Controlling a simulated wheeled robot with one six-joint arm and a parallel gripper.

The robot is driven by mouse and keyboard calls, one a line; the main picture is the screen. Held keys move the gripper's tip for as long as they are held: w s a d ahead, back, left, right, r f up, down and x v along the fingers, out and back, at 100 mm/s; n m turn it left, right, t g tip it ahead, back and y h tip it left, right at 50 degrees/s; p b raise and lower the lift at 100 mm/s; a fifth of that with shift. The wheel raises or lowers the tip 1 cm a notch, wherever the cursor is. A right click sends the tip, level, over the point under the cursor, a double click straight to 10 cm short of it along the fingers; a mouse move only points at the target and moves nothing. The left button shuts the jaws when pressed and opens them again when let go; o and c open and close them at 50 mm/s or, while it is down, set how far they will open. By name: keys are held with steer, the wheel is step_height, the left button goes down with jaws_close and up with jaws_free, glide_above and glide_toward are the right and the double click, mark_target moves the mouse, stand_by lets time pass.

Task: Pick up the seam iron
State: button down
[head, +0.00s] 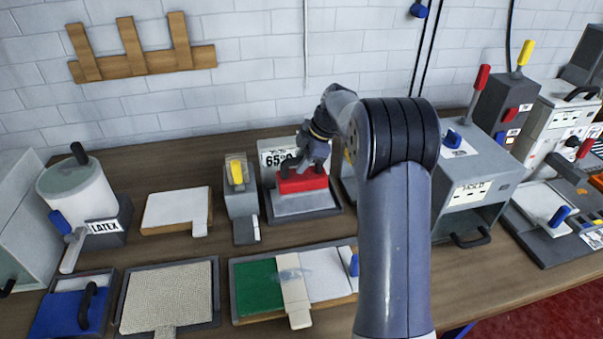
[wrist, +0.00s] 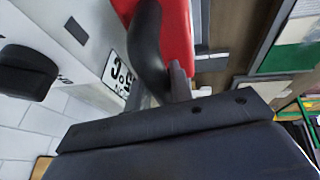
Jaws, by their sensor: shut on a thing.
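The seam iron (head: 302,185) has a red body and sits at its grey stand (head: 306,208), in front of a display that reads about 65. My gripper (head: 312,162) reaches down onto its top from behind and is shut on it. In the head view I cannot tell whether the iron touches the stand or hangs just above it. The wrist view shows the red body (wrist: 176,35) close up, with a dark curved part against it.
A small grey device with a yellow lever (head: 238,172) stands close left of the iron. A tray with green and white pieces (head: 257,287) lies in front. A grey box machine (head: 478,188) stands to the right, beyond my arm. The brick wall is close behind.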

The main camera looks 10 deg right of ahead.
step_height(320, 180, up, 3)
steer(key=shift+w+f, duration=0.1)
steer(key=shift+f, duration=0.05)
steer(key=s+b, duration=0.6)
steer(key=s, duration=1.3)
steer(key=shift+s, duration=0.4)
steer(key=c, duration=1.8)
jaws_free()
jaws_close()
steer(key=shift+d, duration=0.1)
